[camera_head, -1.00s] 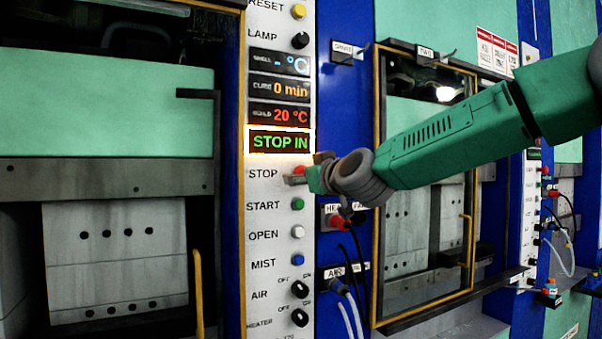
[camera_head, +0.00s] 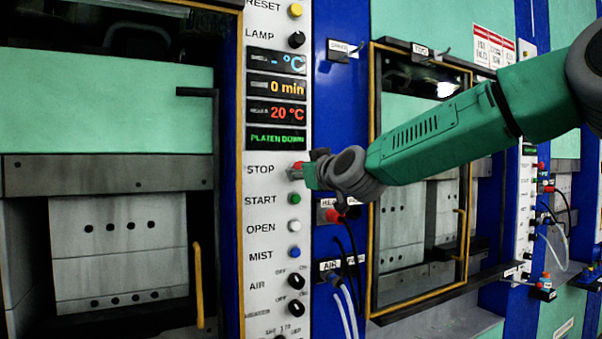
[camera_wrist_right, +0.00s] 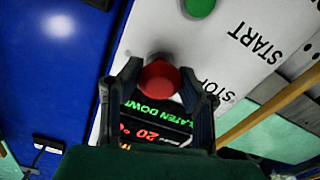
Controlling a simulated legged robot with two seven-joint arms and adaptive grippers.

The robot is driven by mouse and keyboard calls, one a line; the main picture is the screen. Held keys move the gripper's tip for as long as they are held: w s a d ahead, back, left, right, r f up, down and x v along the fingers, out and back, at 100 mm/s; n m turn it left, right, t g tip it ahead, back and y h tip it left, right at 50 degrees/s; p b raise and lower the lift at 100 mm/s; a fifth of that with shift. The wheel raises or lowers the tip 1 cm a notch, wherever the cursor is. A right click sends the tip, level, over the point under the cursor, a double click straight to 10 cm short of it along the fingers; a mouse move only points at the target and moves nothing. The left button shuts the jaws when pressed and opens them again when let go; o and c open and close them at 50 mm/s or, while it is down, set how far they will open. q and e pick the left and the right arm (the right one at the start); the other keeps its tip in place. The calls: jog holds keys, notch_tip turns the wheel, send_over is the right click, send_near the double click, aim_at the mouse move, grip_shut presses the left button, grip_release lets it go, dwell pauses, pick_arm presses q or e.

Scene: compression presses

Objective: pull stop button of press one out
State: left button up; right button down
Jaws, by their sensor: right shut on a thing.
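The red stop button (camera_head: 298,166) sits beside the STOP label on the white control panel (camera_head: 262,215) of the near press. My right gripper (camera_head: 300,172) reaches in from the right and is at the button. In the right wrist view the red button (camera_wrist_right: 158,76) is between the two fingertips of my right gripper (camera_wrist_right: 160,80), which are shut on it. The status display (camera_head: 277,139) above it reads PLATEN DOWN in green. My left gripper is not in view.
The green START button (camera_head: 295,198), white OPEN button (camera_head: 295,226) and blue MIST button (camera_head: 295,253) are below on the panel. A red connector (camera_head: 333,215) with dark cables sits just below my gripper. A second press with a yellow-framed door (camera_head: 374,180) stands to the right.

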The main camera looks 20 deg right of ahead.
jog(key=shift+s, duration=0.15)
jog(key=c, duration=1.1)
grip_release()
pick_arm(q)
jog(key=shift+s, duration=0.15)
pick_arm(e)
jog(key=shift+o, duration=0.2)
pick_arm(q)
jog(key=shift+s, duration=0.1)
pick_arm(e)
jog(key=shift+s, duration=0.1)
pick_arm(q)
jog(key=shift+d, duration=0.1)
pick_arm(e)
jog(key=s+d, duration=0.1)
jog(key=s, duration=1)
jog(key=shift+s, duration=0.35)
jog(key=shift+d+f, duration=0.1)
